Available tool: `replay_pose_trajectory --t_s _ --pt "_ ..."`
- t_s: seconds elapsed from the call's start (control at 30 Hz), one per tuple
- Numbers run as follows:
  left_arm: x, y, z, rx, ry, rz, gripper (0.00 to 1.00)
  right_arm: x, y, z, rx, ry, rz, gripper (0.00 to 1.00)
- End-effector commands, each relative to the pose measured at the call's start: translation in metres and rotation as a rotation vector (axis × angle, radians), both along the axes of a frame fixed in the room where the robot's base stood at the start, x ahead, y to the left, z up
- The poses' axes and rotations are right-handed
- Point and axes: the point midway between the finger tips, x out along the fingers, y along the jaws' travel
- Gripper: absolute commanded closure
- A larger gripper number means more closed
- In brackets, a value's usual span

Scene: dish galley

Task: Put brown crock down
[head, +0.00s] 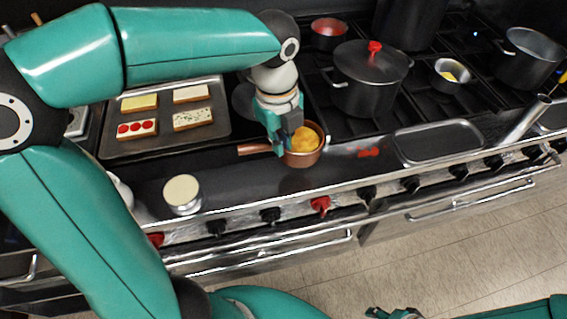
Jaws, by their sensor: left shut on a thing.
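The brown crock (311,155) looks like a small copper-brown pot with yellow contents and a handle sticking out to the left. It is at the front of the stove, over or on the dark front ledge; I cannot tell whether its base touches. My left gripper (287,147) comes down from above and is shut at the crock's left side, near the handle. The gripper hides part of the rim. My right gripper (393,313) shows only partly at the bottom edge, over the floor, away from the crock.
A tray (150,149) with several topped slices lies left. A cream-topped round container (182,193) stands on the ledge (240,180). A lidded black pot (369,82), a red-filled pan (329,33) and a small metal bowl (450,76) stand behind. An empty shallow metal tray (438,143) lies right.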

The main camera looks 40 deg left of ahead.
Motion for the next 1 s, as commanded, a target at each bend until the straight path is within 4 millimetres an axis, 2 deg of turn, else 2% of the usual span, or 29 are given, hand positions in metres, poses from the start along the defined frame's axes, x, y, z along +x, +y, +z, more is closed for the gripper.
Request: replay_pose_trajectory --t_s 0.1,0.37,0.6,0.87,0.9,1.0 --pt "-0.001 0.001 -0.020 0.000 0.000 0.002 1.00 0.000 0.000 -0.001 0.000 0.000 0.000 0.50" --pt "0.000 0.001 -0.039 -0.001 -0.001 0.004 1.00 0.000 0.000 -0.001 0.000 -0.001 0.000 0.50" --pt "0.000 0.001 -0.070 0.000 0.000 0.003 1.00 0.000 0.000 -0.002 0.000 -0.001 0.000 0.50" --pt "0.000 0.001 -0.074 -0.001 -0.002 0.004 1.00 0.000 0.000 -0.002 0.000 0.000 0.000 0.50" --pt "-0.001 0.001 -0.074 0.000 0.001 0.003 0.88 0.000 0.000 -0.002 0.000 0.000 0.000 0.50" --pt "-0.001 0.001 -0.074 0.000 0.000 0.004 0.71 0.000 0.000 -0.002 0.000 0.000 0.000 0.50"
